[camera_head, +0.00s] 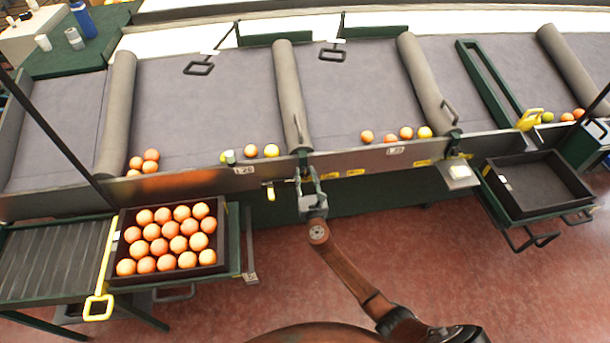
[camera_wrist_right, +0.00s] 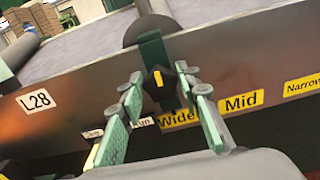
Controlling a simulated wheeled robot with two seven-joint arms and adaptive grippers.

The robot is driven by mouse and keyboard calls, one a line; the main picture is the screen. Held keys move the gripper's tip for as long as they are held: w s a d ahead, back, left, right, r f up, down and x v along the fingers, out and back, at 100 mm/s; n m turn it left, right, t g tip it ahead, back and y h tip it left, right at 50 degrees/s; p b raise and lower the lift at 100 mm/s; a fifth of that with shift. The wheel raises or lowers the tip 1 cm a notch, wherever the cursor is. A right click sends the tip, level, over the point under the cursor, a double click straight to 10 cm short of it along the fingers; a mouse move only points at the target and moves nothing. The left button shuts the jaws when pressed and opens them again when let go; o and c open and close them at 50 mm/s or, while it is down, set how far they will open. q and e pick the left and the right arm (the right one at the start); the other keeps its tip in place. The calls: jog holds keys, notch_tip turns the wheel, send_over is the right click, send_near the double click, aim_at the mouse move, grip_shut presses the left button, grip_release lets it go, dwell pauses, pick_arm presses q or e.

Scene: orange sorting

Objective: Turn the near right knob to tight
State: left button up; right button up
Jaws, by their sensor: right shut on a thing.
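A dark knob (camera_wrist_right: 158,88) with a yellow pointer mark sits on the grey front rail (camera_wrist_right: 80,90), below the green bracket of a roller. The pointer is nearly upright, its top leaning slightly left. My right gripper (camera_head: 308,180) is at this rail in the head view; in the wrist view its green-padded fingers (camera_wrist_right: 160,75) are on either side of the knob, shut on it. Yellow labels "Wide" (camera_wrist_right: 178,118), "Mid" (camera_wrist_right: 241,102) and "Narrow" (camera_wrist_right: 302,85) run to the right. Labels at the left are partly hidden by a finger. My left gripper is not in view.
A crate full of oranges (camera_head: 112,276) stands at the left, an empty dark crate (camera_head: 535,180) at the right. Several oranges lie on the grey belts behind the rail. The red floor in front is clear.

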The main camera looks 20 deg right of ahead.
jog(key=m+b, duration=0.2)
jog(key=m, duration=0.1)
jog(key=m+b, duration=0.1)
jog(key=m, duration=0.1)
jog(key=shift+d+f, duration=0.15)
jog(key=shift+f, duration=0.1)
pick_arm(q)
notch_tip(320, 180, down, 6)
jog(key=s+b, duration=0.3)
pick_arm(e)
jog(key=m, duration=0.5)
jog(key=shift+f+m, duration=0.1)
jog(key=shift+m, duration=0.3)
jog(key=shift+d+m, duration=0.1)
jog(key=shift+m, duration=0.3)
jog(key=m+b, duration=0.1)
jog(key=m, duration=0.2)
jog(key=shift+s+f+b, duration=0.1)
jog(key=shift+b, duration=0.3)
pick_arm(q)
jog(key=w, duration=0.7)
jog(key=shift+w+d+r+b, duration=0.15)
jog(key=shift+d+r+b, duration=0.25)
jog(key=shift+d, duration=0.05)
pick_arm(e)
jog(key=shift+m, duration=1.6)
jog(key=o, duration=1.2)
jog(key=shift+c, duration=0.2)
